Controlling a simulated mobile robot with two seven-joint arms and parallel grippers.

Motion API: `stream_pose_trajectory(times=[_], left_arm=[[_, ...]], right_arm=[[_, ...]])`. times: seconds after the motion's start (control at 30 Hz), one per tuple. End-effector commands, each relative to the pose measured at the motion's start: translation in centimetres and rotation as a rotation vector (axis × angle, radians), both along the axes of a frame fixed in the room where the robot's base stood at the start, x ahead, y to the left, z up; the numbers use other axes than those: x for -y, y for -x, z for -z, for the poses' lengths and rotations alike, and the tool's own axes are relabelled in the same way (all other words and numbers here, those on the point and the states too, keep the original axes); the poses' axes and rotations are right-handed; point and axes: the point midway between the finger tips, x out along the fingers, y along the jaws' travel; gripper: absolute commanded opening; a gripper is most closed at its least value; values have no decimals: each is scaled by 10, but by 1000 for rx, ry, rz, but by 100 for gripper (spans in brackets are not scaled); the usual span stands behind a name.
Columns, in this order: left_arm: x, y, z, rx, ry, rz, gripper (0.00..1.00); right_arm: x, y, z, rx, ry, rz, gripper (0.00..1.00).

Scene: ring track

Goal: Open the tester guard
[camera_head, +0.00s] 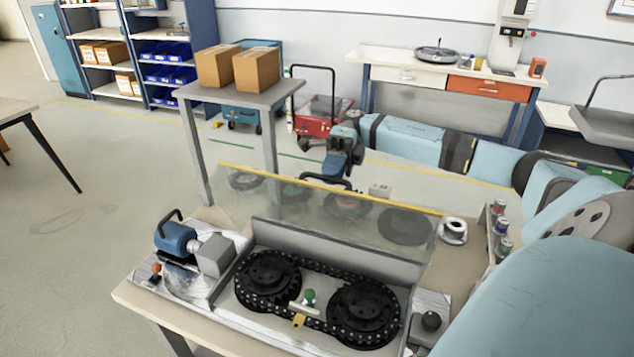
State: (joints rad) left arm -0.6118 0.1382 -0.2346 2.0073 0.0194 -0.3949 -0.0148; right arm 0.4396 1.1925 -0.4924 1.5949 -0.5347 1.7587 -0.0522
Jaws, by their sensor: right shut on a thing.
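The tester (228,290) sits on a bench in front of me, with two black sprockets (268,277) and a chain around them in an open-topped housing. Its guard (330,226) is a clear panel with a yellow top edge. The guard stands raised at the back of the housing, and the sprockets are uncovered. A black handle (318,181) shows at the guard's yellow edge. My right gripper (338,173) is beyond the guard, shut on the handle; its fingertips are small and partly hidden. My left gripper is not in view.
A blue motor (176,238) with a black handle stands at the tester's left. A white roll (454,229) and small cans (501,226) are at the right. Behind are a table with cardboard boxes (257,69), a red cart (318,114) and a workbench (420,62). Open floor lies left.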

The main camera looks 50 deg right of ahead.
Motion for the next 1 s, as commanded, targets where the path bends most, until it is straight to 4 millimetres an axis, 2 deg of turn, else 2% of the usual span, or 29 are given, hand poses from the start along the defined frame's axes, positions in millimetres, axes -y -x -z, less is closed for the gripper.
stream_pose_trajectory(times=[0.1, 0.4, 0.97, 1.0], left_arm=[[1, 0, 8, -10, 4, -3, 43], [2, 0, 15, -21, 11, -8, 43], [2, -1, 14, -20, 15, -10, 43], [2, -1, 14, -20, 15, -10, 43]], right_arm=[[13, -4, 2, -26, -70, 2, 0], [33, -11, 1, -27, -66, 1, 0], [37, -13, 3, -31, -62, 1, 0], [37, -13, 3, -31, -62, 1, 22]])
